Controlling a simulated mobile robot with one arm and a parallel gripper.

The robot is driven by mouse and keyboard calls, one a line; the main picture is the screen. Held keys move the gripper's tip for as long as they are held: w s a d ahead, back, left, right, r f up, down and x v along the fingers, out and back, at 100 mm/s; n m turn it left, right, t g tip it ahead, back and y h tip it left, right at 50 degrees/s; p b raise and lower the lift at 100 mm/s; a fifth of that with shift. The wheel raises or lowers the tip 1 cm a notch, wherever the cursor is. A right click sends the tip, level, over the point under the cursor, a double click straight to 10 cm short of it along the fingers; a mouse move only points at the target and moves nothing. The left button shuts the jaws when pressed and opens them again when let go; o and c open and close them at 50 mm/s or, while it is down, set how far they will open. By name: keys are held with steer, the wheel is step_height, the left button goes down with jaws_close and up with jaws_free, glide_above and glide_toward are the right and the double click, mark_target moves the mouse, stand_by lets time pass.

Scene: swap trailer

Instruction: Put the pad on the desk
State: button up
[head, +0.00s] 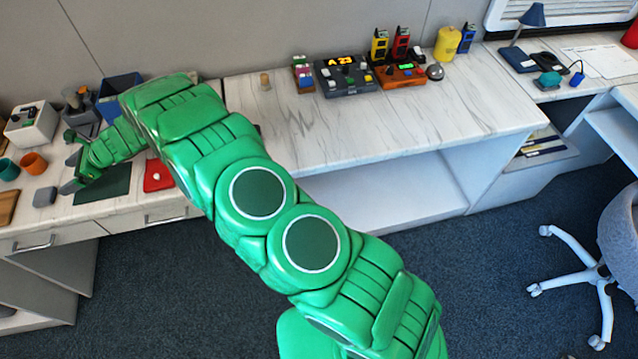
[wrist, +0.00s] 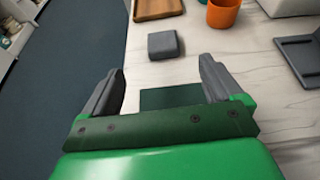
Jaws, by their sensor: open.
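A small grey block (head: 45,196), perhaps the pad, lies on the white marbled worktop (head: 120,205) at the left. In the wrist view the grey block (wrist: 165,45) lies just beyond my fingertips, apart from them. My gripper (head: 70,178) is over the left part of the worktop. In the wrist view my gripper (wrist: 162,72) is open, with nothing between its fingers. A flat dark green mat (wrist: 170,97) lies below and between the fingers; it also shows in the head view (head: 105,186). The desk with a blue lamp (head: 540,98) stands at the far right.
An orange cup (head: 33,163) and a wooden tray (head: 8,207) are near the grey block. A red pad-like item (head: 157,176) lies right of the mat. Control boxes (head: 345,75) line the worktop's back. A chair (head: 600,262) stands at the right.

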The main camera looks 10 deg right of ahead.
steer(key=s+d+r+n+g+h, duration=0.1)
steer(key=s+d+r+n, duration=0.15)
steer(key=d+r, duration=0.4)
steer(key=s+d+r+n+g, duration=0.1)
steer(key=s+d+r+n, duration=0.15)
steer(key=d+r, duration=0.4)
steer(key=s+d+r+n+h, duration=0.25)
steer(key=s+d+r, duration=0.2)
steer(key=d, duration=0.35)
steer(key=s+d+r+n+h, duration=0.1)
steer(key=s+d+r+n, duration=0.3)
steer(key=d+r, duration=0.3)
steer(key=s+d+n+h, duration=0.2)
steer(key=s+d+h, duration=0.1)
steer(key=s+d, duration=0.6)
steer(key=s+d+n+h, duration=0.2)
steer(key=s+d, duration=0.7)
steer(key=d, duration=0.9)
steer(key=s+d+n+h, duration=0.2)
steer(key=s+d+h, duration=0.2)
steer(key=s+d, duration=0.6)
steer(key=d, duration=0.3)
steer(key=shift+d+r, duration=0.3)
steer(key=shift+r, duration=0.1)
steer(key=shift+o, duration=0.3)
